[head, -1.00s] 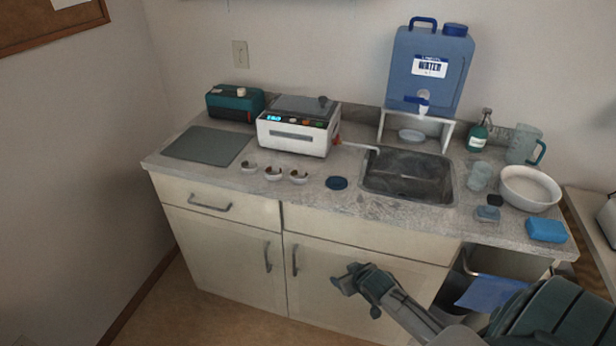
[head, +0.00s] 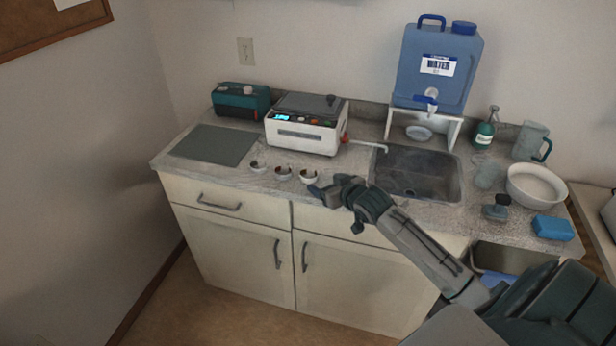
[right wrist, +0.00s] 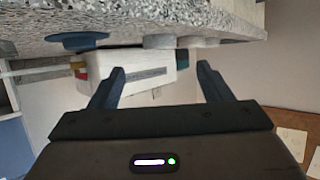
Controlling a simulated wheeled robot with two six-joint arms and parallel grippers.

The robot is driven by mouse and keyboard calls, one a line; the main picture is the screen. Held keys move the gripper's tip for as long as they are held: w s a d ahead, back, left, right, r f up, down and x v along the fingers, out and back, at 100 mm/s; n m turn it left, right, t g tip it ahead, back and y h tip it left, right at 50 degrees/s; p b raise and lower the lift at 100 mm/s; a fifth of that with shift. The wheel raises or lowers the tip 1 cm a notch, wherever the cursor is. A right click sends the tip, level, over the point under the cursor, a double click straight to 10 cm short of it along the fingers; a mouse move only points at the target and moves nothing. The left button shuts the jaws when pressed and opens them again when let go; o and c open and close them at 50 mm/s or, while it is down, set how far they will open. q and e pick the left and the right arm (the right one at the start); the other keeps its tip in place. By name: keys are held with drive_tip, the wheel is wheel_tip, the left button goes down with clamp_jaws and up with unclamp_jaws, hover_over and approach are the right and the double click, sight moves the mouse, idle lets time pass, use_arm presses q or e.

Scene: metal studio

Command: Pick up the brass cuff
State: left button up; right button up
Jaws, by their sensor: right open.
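Three small ring-like cuffs stand in a row on the counter: a left one (head: 257,167), a middle one (head: 283,172) and a right one (head: 308,176). They are too small to tell for certain which is brass; the right one looks yellowish inside. My right gripper (head: 318,193) is near the counter's front edge, just in front of the right cuff. In the right wrist view its jaws (right wrist: 160,78) are apart with nothing held between them. Pale round shapes, perhaps cuffs, show at the counter edge there. My left gripper is not in view.
The white device (head: 304,125) stands behind the cuffs, with a grey mat (head: 213,145) to the left. The sink (head: 416,174) is to the right. A dark blue disc (right wrist: 77,41) lies on the counter (right wrist: 200,18). Cabinet doors drop below the front edge.

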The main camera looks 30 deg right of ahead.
sight(305, 174)
drive_tip(key=x, duration=0.3)
drive_tip(key=shift+w+f+p, duration=0.2)
drive_tip(key=shift+w+p, duration=0.4)
drive_tip(key=p+x, duration=0.1)
drive_tip(key=x, duration=0.2)
drive_tip(key=shift+f, duration=0.15)
drive_tip(key=shift+w+f, duration=0.25)
drive_tip(key=shift+w, duration=0.15)
drive_tip(key=c, duration=1.1)
